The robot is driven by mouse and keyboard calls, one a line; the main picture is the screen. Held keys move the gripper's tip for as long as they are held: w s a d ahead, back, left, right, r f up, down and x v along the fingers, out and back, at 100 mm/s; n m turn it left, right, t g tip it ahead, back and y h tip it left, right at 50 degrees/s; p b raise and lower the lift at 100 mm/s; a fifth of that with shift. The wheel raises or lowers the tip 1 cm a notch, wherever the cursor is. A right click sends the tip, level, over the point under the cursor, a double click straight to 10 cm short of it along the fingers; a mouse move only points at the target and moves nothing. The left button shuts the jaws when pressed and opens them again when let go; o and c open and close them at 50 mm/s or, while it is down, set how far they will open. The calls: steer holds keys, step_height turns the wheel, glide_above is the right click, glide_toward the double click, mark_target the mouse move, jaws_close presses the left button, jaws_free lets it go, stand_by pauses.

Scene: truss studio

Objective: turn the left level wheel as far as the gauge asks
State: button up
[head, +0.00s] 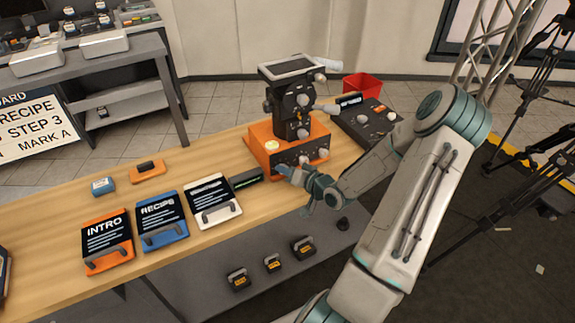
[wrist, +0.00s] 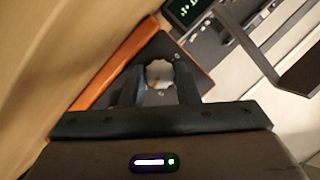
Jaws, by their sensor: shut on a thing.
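The orange control box (head: 262,150) stands on the wooden table, with a row of pale knobs on its dark front panel. The left level wheel is a pale scalloped knob (wrist: 158,72) with a small yellow mark, in the wrist view. My gripper (wrist: 158,88) is shut on this wheel, one finger on each side of it. In the head view my gripper (head: 284,171) is at the left end of the front panel and hides the wheel. A small black display with green marks (wrist: 187,10) is at the top of the wrist view; its reading is too small to tell.
Two more knobs (head: 304,159) sit to the right on the panel. A camera-like device (head: 290,105) stands on the box. A grey panel (head: 368,122) is at the right. Blue, orange and white title boards (head: 162,237) lie to the left.

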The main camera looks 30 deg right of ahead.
steer(key=shift+d+m+y+p, duration=0.1)
steer(key=shift+m+y+p, duration=0.45)
steer(key=shift+m, duration=0.35)
steer(key=o, duration=1)
steer(key=shift+c, duration=0.2)
steer(key=shift+s, duration=0.1)
steer(key=v, duration=1.3)
steer(key=shift+s+f+b, duration=0.25)
steer(key=shift+s+b, duration=0.15)
steer(key=shift+b, duration=0.05)
steer(key=shift+d, duration=0.15)
